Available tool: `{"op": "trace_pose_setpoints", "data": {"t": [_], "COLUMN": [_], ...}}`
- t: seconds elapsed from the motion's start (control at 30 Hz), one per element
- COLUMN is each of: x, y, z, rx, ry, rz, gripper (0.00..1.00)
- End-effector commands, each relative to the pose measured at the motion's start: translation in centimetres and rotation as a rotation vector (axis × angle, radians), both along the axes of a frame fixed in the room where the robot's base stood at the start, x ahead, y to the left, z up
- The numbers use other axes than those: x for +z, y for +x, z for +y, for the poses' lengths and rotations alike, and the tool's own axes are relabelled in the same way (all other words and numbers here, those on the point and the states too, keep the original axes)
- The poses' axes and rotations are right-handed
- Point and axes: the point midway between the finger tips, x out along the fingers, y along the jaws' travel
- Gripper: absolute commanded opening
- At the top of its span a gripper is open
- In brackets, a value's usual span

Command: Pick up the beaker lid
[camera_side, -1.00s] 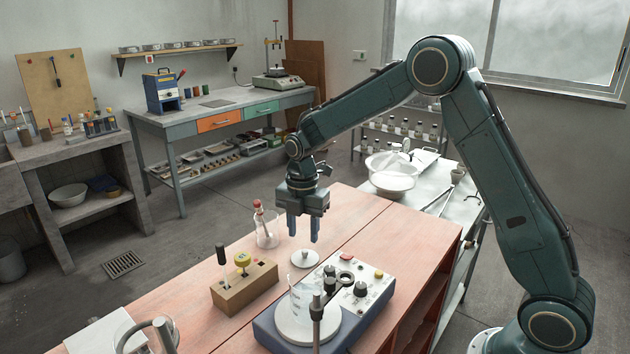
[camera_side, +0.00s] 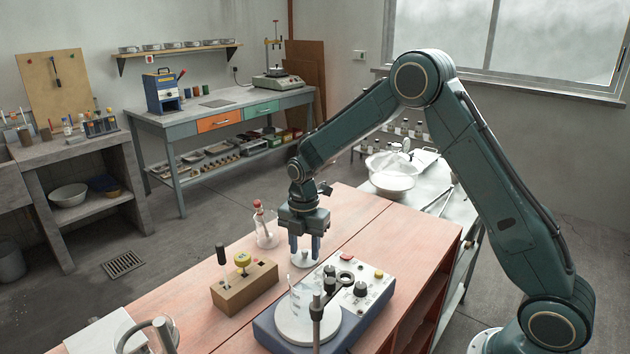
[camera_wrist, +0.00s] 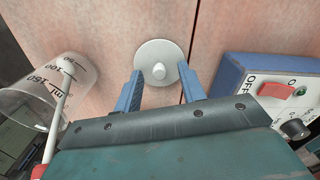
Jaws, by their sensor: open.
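The beaker lid (camera_side: 304,260) is a small pale disc with a knob on top, lying on the reddish bench top (camera_side: 355,225). In the wrist view the lid (camera_wrist: 156,57) shows its round rim and central knob (camera_wrist: 158,71). My gripper (camera_side: 305,256) is low over the lid, pointing down, with its two blue fingers apart. In the wrist view the fingers of my gripper (camera_wrist: 163,85) stand to the left and right of the knob, with nothing clamped between them. I cannot tell whether the fingertips touch the lid.
A glass beaker with a red-topped rod (camera_side: 266,230) stands left of my gripper. A wooden block with tools (camera_side: 245,288) sits nearer the camera.

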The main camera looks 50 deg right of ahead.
Motion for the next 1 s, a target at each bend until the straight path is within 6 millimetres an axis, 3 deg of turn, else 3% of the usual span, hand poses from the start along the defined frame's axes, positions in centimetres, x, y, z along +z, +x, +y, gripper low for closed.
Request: {"op": "trace_pose_setpoints", "data": {"t": [0.23, 0.43, 0.8, 1.0], "x": [0.0, 0.0, 0.2, 1.2], "y": [0.0, 0.0, 0.0, 0.1], "z": [0.0, 0.0, 0.0, 0.0], "rx": [0.000, 0.000, 0.000, 0.000], "ry": [0.000, 0.000, 0.000, 0.000], "rz": [0.000, 0.000, 0.000, -0.003], "gripper": [0.38, 0.00, 0.00, 0.00]}}
